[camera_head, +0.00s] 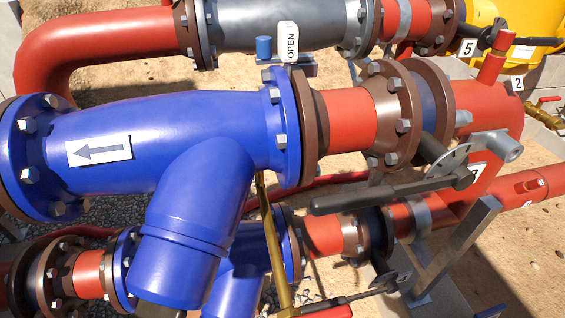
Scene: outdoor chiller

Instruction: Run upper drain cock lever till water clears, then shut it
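A large blue Y-shaped strainer (185,115) with a left-pointing arrow label lies across the left and middle. A thin brass pipe (268,225) runs down behind its angled leg to a brass fitting (285,311) at the bottom edge. A red lever handle (330,312) shows partly beside that fitting, cut off by the frame. Whether this is the upper drain cock lever I cannot tell. Another small red lever (548,100) is at the right edge. No running water is visible. My gripper is not in view.
A long dark valve handle (390,192) juts left across the middle. A second dark lever (350,296) lies lower. A grey pipe (275,22) runs behind. A grey support (458,248) and sandy ground (525,225) are at right.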

